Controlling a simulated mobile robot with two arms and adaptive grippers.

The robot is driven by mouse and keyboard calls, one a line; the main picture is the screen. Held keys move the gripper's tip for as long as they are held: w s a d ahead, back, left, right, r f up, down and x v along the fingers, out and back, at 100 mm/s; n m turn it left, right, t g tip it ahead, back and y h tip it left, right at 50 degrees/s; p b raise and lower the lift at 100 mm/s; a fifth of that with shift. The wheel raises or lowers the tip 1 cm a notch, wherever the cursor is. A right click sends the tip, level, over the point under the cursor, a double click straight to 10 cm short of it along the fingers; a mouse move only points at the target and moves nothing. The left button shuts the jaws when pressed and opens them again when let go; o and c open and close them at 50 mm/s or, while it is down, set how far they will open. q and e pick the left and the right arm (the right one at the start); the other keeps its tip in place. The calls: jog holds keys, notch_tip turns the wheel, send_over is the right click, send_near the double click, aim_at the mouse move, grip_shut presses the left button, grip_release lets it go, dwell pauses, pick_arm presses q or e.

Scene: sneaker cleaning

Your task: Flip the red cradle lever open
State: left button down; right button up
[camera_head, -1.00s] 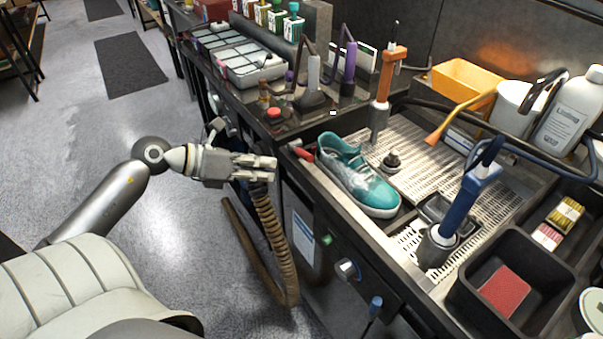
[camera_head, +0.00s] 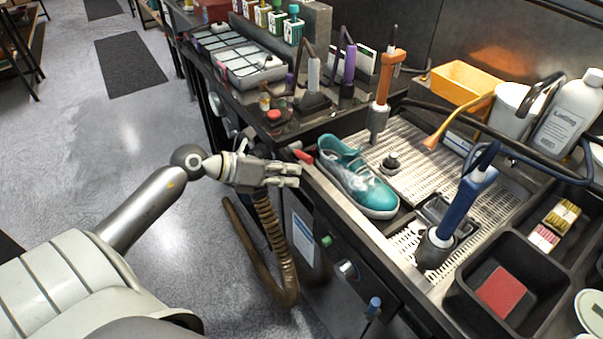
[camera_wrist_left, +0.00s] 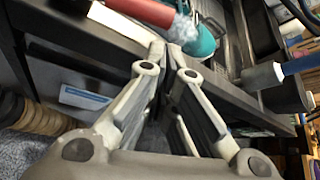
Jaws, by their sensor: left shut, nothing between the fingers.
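The red cradle lever (camera_head: 303,157) sticks out at the front left edge of the wash station, beside the heel of a teal sneaker (camera_head: 358,178). In the left wrist view the lever (camera_wrist_left: 143,12) is a red bar across the top, just beyond the fingertips. My left gripper (camera_head: 298,175) is shut and empty, in front of the station edge and a little below the lever. In the left wrist view its fingertips (camera_wrist_left: 168,48) meet, apart from the lever as far as I can tell. The sneaker has whitish foam on its side. My right gripper is not in view.
A ribbed hose (camera_head: 270,235) hangs below my left gripper. An orange-handled tool (camera_head: 386,80) and a blue-handled tool (camera_head: 462,205) stand upright on the station. A black bin with a red pad (camera_head: 503,291) is at the right. Open floor lies left.

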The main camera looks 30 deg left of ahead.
pick_arm(q)
jog(key=shift+x, duration=1.75)
jog(key=shift+r+p, duration=0.2)
jog(key=shift+p, duration=0.1)
jog(key=shift+r, duration=0.2)
jog(key=shift+a+r+n+h, duration=0.1)
jog(key=shift+r+n+h, duration=0.05)
jog(key=shift+n+h, duration=0.2)
jog(key=r+n+h, duration=0.1)
jog(key=a+r+n+h, duration=0.1)
jog(key=r, duration=0.1)
jog(key=r+n+h, duration=0.1)
jog(key=n, duration=0.1)
jog(key=shift+w+a+r, duration=0.35)
notch_tip(320, 180, up, 4)
jog(key=n+t+h+b, duration=0.2)
jog(key=n+h+b, duration=0.15)
jog(key=n, duration=0.35)
send_over(297, 154)
jog(key=v, duration=0.3)
jog(key=shift+w+a+r+p, duration=0.1)
jog(key=shift+w+a+p, duration=0.1)
jog(key=shift+a+p, duration=0.1)
